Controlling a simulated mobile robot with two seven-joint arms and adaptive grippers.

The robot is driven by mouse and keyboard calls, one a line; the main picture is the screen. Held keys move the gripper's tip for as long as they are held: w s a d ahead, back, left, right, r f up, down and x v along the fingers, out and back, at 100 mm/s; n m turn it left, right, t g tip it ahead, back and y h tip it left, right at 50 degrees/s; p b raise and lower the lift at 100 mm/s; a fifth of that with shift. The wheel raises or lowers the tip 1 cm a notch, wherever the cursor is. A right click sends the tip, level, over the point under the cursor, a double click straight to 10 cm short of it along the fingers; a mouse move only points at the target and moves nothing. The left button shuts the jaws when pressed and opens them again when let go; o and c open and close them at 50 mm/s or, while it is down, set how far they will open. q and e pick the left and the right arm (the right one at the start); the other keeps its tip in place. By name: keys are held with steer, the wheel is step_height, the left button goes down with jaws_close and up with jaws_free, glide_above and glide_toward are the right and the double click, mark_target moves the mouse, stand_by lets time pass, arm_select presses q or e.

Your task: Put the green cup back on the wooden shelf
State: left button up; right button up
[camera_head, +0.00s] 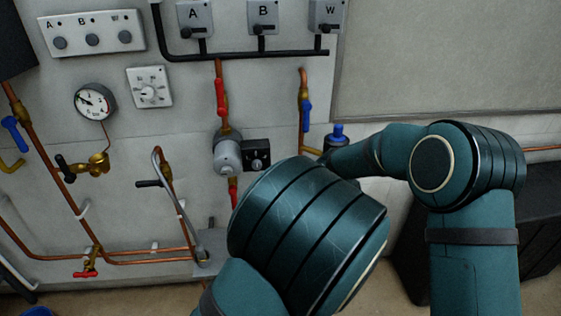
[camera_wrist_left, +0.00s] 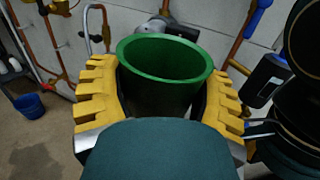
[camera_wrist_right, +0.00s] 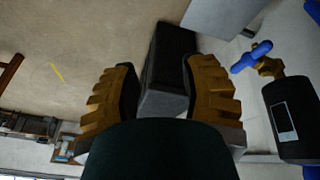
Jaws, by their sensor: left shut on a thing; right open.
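The green cup (camera_wrist_left: 165,60) sits between the yellow fingers of my left gripper (camera_wrist_left: 160,85) in the left wrist view. Its open rim faces up towards the camera, a little tilted, and its lower part is hidden by my wrist. The left gripper is shut on it. My right gripper (camera_wrist_right: 162,68) is open and empty in the right wrist view, with bare floor and a dark box beyond it. Neither gripper shows in the head view, where my arm links cover the lower middle and right. I cannot make out the wooden shelf for certain in any view.
A wall with copper pipes, red and blue valve handles, a gauge (camera_head: 95,101) and switches is close in front. A blue bucket (camera_wrist_left: 28,106) stands on the floor. A dark box (camera_wrist_right: 165,65) lies beyond my right gripper. A blue-handled valve (camera_wrist_right: 251,57) is right of it.

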step_height(320, 180, up, 7)
steer(key=w+m+h, duration=0.2)
steer(key=w+m, duration=0.1)
steer(key=s+a+r+m+g+y, duration=0.1)
steer(key=s+a+r+y, duration=0.2)
steer(key=a+r, duration=0.45)
steer(key=s+a+r+m+y, duration=0.1)
steer(key=s+a+r+y, duration=0.3)
steer(key=a, duration=0.7)
steer(key=shift+h, duration=0.5)
steer(key=f, duration=0.7)
steer(key=w+f, duration=0.1)
steer(key=f, duration=0.2)
steer(key=shift+f, duration=0.3)
steer(key=shift+d, duration=0.1)
jaws_close()
arm_select(q)
steer(key=o, duration=1.2)
